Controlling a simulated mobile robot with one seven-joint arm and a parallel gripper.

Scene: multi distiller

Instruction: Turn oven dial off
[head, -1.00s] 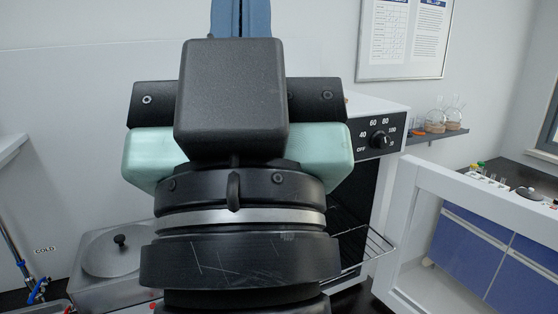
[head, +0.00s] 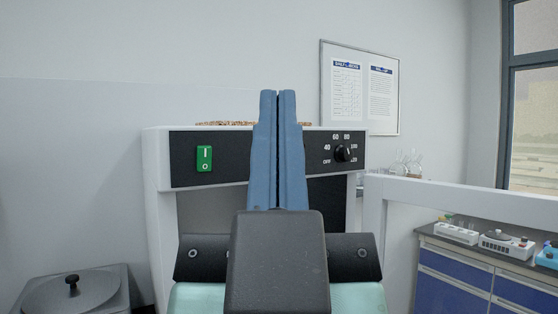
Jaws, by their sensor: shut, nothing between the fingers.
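The oven (head: 157,200) stands ahead, with a black control panel across its upper front. The oven dial (head: 343,153) is a black knob at the panel's right, with OFF, 40, 60, 80 and higher marks around it. Its exact setting is too small to tell. A green switch (head: 204,158) is at the panel's left. My gripper (head: 278,93) points upward in front of the panel, its two blue fingers together and empty. It is left of the dial in the picture and hides the panel's middle. I cannot tell whether it touches the oven.
The open white oven door (head: 470,203) sticks out at the right. A lidded metal bath (head: 72,295) stands at the lower left. A bench with blue drawers (head: 455,265) and small equipment is beyond the door. Flasks (head: 405,163) are behind the oven's right side.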

